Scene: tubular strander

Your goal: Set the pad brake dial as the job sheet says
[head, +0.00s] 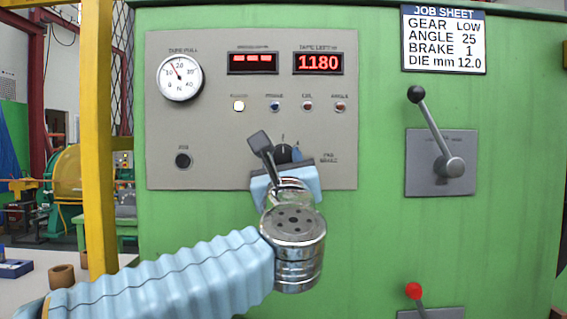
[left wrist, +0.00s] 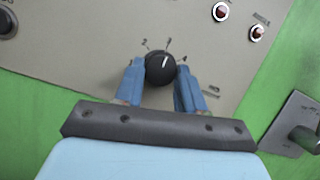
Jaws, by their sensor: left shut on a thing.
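The pad brake dial (head: 284,151) is a black round knob low on the grey panel, partly hidden by my gripper in the head view. In the left wrist view, the dial (left wrist: 160,69) has a white pointer line aimed up and slightly right, towards the upper middle mark; the small figures around it are hard to read. My left gripper (head: 281,160) is shut on the dial, with one blue finger on each side in the left wrist view (left wrist: 161,82). The job sheet (head: 443,40) reads gear LOW, angle 25, brake 1, die 12.0 mm. My right gripper is not in view.
The grey panel (head: 220,120) carries a tape pull gauge (head: 180,78), a red display reading 1180 (head: 318,62), lamps and a black knob (head: 183,161). A black-knobbed lever (head: 433,130) stands to the right, and a red-knobbed lever (head: 414,291) below.

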